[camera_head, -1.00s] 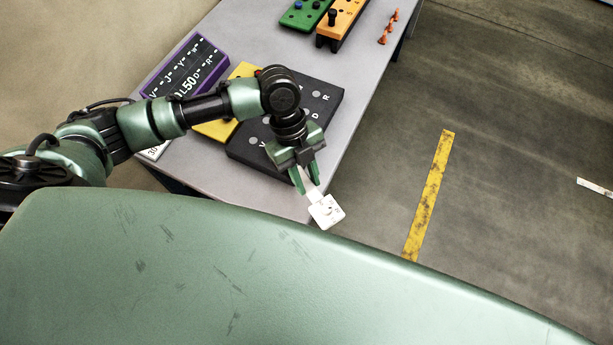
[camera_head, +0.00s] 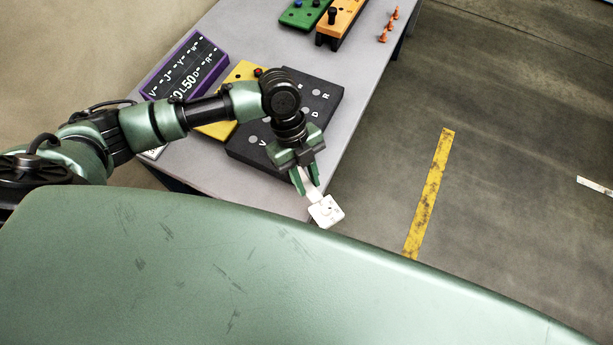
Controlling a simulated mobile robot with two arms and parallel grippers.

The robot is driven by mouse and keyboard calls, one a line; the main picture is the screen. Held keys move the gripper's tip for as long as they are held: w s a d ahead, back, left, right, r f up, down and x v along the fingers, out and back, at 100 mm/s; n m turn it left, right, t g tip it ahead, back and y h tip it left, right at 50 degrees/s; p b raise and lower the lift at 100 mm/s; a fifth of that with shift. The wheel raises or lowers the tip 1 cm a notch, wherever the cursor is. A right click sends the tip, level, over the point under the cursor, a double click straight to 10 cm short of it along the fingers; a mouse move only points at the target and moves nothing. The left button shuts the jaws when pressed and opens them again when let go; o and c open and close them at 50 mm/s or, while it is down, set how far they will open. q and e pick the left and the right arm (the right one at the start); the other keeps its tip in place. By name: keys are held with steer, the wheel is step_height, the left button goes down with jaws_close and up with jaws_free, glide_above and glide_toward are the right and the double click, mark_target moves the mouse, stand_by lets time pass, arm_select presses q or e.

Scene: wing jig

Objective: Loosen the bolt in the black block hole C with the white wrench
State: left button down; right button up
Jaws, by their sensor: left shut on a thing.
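My left gripper (camera_head: 307,180) is shut on the white wrench (camera_head: 325,210), whose square white head sticks out below the fingers near the table's front corner. The black block (camera_head: 252,155) lies on the table beneath and behind my left arm. Letters such as R, D and V and grey round spots show on its top. Hole C and its bolt cannot be made out; my arm covers the middle of the block. My right gripper is not in view.
A yellow block (camera_head: 215,130) lies left of the black block, beside a purple-edged lettered board (camera_head: 186,66). A green block (camera_head: 303,14) and an orange block (camera_head: 338,24) stand farther back. Small orange pieces (camera_head: 389,25) lie near the table's right edge.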

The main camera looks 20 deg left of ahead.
arm_select(q)
steer(key=shift+s+f, duration=0.1)
steer(key=shift+f, duration=0.05)
steer(key=shift+w+d+n+t+p, duration=0.3)
steer(key=shift+w+d+n+p, duration=0.25)
steer(key=shift+n, duration=0.25)
steer(key=shift+w+d+n, duration=0.15)
steer(key=shift+w+n, duration=0.25)
steer(key=shift+w, duration=0.15)
steer(key=shift+w+d+r+n+t+h+p, duration=0.15)
steer(key=shift+w+r+n+t+h+p, duration=0.2)
steer(key=shift+w+n+p, duration=0.35)
steer(key=shift+w+d+n+t+p, duration=0.15)
steer(key=shift+w+n+t+p, duration=0.1)
steer(key=shift+w+n+p, duration=0.25)
